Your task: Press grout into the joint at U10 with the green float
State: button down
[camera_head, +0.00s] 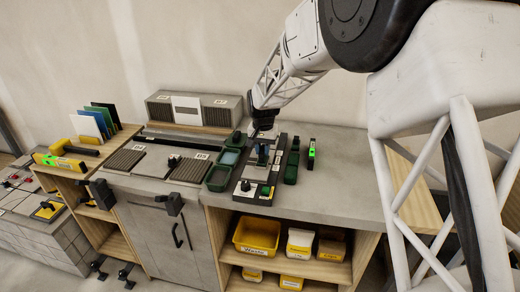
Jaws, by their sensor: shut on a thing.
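My gripper (263,132) is at the end of the white arm, over the narrow grey board (260,195) on the bench. It is shut on a small blue-grey piece (262,153), seen just below the dark gripper body; its exact shape and whether it touches the board are unclear. A dark green long tool (292,167) lies just right of the board and may be the green float. A small dark green block (266,190) is at the board's near end. The labels are too small to read, so I cannot pick out the U10 joint.
Dark green trays (218,176) stand left of the board. A black tool with bright green marks (311,152) lies to its right. Ribbed dark panels (182,169) and a grey box (193,109) are further left. The bench's right part (345,185) is clear. Yellow bins (256,236) sit below.

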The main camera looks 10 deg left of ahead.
jog(key=shift+d, duration=0.45)
jog(key=shift+d, duration=0.15)
jog(key=shift+d+f, duration=0.1)
jog(key=shift+d, duration=0.9)
notch_tip(320, 180, up, 8)
dwell(0.9)
jog(key=shift+s, duration=0.1)
dwell(0.4)
